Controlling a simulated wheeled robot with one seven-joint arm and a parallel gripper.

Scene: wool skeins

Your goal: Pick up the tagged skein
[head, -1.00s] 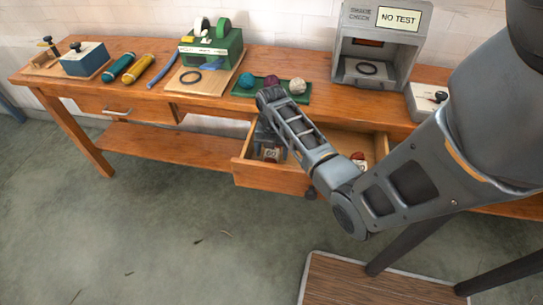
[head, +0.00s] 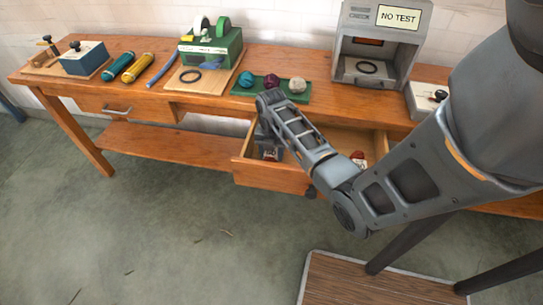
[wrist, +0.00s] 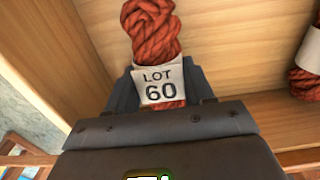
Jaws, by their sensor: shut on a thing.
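The tagged skein (wrist: 151,28) is rust-red twisted wool with a white band reading LOT 60 (wrist: 160,85). In the wrist view it lies between the two fingers of my gripper (wrist: 160,92), which is shut on it around the band. Its lower end is hidden by the gripper body. In the head view my gripper (head: 266,142) reaches down into the left part of the open drawer (head: 270,178), and the arm hides most of the skein. A second red skein (head: 358,157) with a white band lies at the drawer's right; it also shows in the wrist view (wrist: 304,82).
The drawer's wooden walls stand close around my gripper. On the bench above, a green tray (head: 240,93) holds teal, purple and white balls. A grey box marked NO TEST (head: 350,45) stands to the right, a green machine (head: 213,50) to the left.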

